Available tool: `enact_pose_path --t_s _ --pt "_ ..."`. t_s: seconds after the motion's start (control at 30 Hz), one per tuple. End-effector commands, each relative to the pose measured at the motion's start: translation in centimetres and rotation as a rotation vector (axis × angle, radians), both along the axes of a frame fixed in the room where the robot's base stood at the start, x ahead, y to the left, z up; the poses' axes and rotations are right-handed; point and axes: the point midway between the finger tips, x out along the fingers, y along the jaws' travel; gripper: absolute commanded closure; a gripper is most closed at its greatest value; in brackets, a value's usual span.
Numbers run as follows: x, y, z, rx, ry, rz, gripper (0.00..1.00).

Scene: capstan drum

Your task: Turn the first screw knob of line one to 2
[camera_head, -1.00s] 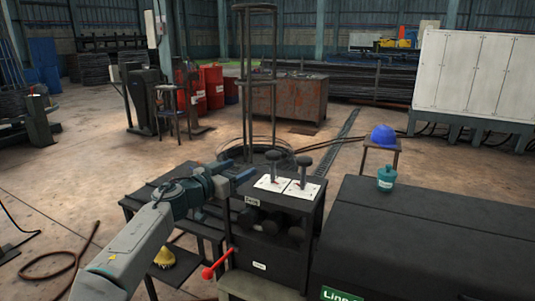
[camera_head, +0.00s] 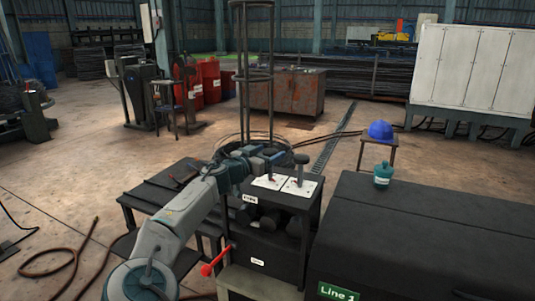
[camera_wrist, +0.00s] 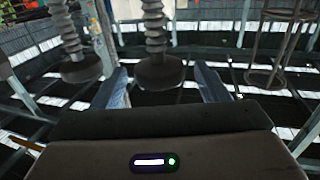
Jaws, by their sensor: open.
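Two dark screw knobs on threaded stems stand on white dial plates on top of a dark cabinet (camera_head: 262,225). The right knob (camera_head: 302,158) is in plain sight in the head view. The left knob's head is hidden behind my gripper (camera_head: 274,158), with part of its stem (camera_head: 268,172) showing below. In the wrist view the scene looks inverted and the knobs hang down. One knob (camera_wrist: 160,72) lies between my two open fingers, with gaps on both sides. The other knob (camera_wrist: 81,67) is outside the left finger. The dial markings are too small to read.
A tall wire frame (camera_head: 257,70) rises behind the cabinet.

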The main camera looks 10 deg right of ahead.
Motion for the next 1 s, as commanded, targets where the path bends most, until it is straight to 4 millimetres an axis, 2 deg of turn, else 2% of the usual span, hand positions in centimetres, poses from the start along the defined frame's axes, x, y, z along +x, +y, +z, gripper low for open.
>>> enact_pose_path --t_s 0.1,0.27,0.67,1.0 --pt "-0.01 0.02 -0.01 0.000 0.000 0.000 0.32" --pt "-0.01 0.03 0.00 0.000 0.000 0.000 0.76" --pt "-0.08 0.01 -0.34 0.001 -0.001 0.028 0.76" --pt "-0.29 -0.21 -0.81 0.003 -0.003 0.161 0.76"
